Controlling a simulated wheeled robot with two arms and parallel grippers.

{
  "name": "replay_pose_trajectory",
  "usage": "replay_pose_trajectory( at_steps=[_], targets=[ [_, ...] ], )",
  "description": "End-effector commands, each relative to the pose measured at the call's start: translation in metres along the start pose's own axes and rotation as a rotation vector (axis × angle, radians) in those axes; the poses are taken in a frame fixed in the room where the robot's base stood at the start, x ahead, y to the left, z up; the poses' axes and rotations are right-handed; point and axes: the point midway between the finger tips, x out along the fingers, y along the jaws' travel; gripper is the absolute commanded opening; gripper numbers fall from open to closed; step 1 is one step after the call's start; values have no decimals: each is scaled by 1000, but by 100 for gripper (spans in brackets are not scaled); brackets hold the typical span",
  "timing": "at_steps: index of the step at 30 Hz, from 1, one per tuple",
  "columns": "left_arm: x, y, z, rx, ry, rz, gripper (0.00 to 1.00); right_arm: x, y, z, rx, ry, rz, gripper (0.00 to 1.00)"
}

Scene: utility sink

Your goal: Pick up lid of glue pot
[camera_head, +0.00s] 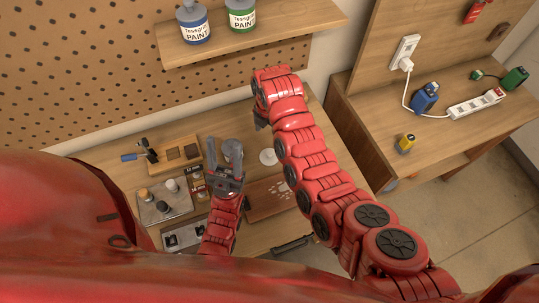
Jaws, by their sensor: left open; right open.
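A grey cylindrical vessel (232,148), which looks like the glue pot, stands on the workbench. A pale round disc (268,157) lies to its right; I cannot tell whether this is the lid. My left gripper (226,176) is open just in front of the grey vessel and overlaps its lower part in the picture. I cannot tell whether they touch. My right gripper (261,120) is open, with dark fingers partly hidden by my red arm, behind and to the right of the vessel. It appears empty.
A wooden rack (192,141) and a metal tray (150,215) with small jars stand at left. A brown board (262,211) with pale bits lies in front. A shelf (285,33) with paint pots overhangs the back. A side bench (440,130) stands right.

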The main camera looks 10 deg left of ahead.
Motion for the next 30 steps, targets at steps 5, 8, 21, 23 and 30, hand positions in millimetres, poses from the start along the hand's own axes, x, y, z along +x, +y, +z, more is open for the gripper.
replay_pose_trajectory(
  at_steps=[5, 8, 21, 23, 30],
  targets=[
    [-28, 1, 5, 0, 0, 0, 50, 52, 0, 0, 1, 0, -2, 100],
    [-38, 2, 7, 0, 0, 0, 50, 72, 0, 1, 2, -2, 1, 100],
    [-69, 3, 12, 0, 0, 0, 50, 124, -1, 0, 3, -2, 2, 100],
    [-74, 4, 12, 0, 0, 0, 50, 132, -1, 1, 3, -2, 3, 100],
    [-72, 4, 12, 0, 0, 0, 50, 132, -1, 1, 4, -3, 5, 100]
  ],
)
